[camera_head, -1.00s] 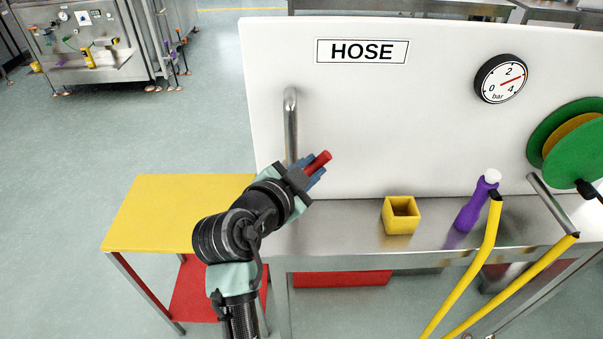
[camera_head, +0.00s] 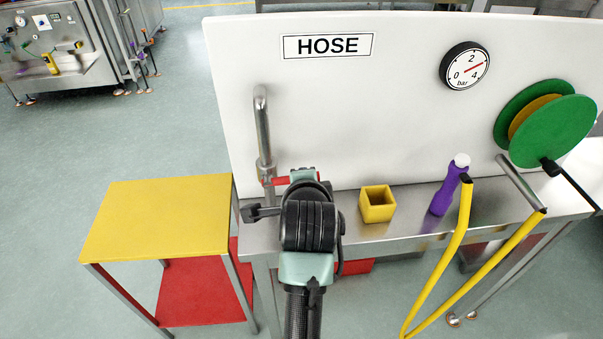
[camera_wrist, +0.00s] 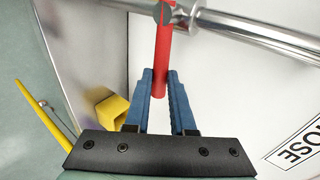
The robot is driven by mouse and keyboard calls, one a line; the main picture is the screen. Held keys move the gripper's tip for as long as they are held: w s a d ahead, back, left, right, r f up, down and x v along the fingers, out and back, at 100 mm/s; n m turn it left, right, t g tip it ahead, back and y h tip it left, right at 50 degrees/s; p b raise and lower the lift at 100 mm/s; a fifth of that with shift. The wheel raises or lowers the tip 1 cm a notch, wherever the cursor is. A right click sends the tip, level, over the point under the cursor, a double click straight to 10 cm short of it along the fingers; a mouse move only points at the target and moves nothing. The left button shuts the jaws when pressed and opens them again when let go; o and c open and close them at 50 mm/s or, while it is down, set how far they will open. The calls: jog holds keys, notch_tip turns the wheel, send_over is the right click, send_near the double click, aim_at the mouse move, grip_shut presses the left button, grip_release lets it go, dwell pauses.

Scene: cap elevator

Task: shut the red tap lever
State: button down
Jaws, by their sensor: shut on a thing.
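The red tap lever (camera_head: 266,182) shows on both sides of my wrist in the head view, roughly level across the foot of the upright metal pipe (camera_head: 263,130). Its middle is hidden behind my arm. In the wrist view the red lever (camera_wrist: 163,48) runs from a grey pivot on the shiny pipe (camera_wrist: 235,26) down between my blue fingers. My gripper (camera_wrist: 160,76) is shut on the lever's free end. The fingertips are hidden in the head view.
A yellow open box (camera_head: 377,206) and a purple bottle (camera_head: 446,190) stand on the steel bench to the right. A yellow-topped side table (camera_head: 155,218) stands at left.

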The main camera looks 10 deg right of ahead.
jog(key=shift+f+y, duration=0.25)
jog(key=shift+y, duration=0.05)
jog(key=c, duration=0.8)
grip_release()
jog(key=shift+o, duration=0.2)
jog(key=v, duration=1.3)
jog(key=shift+w+r, duration=0.1)
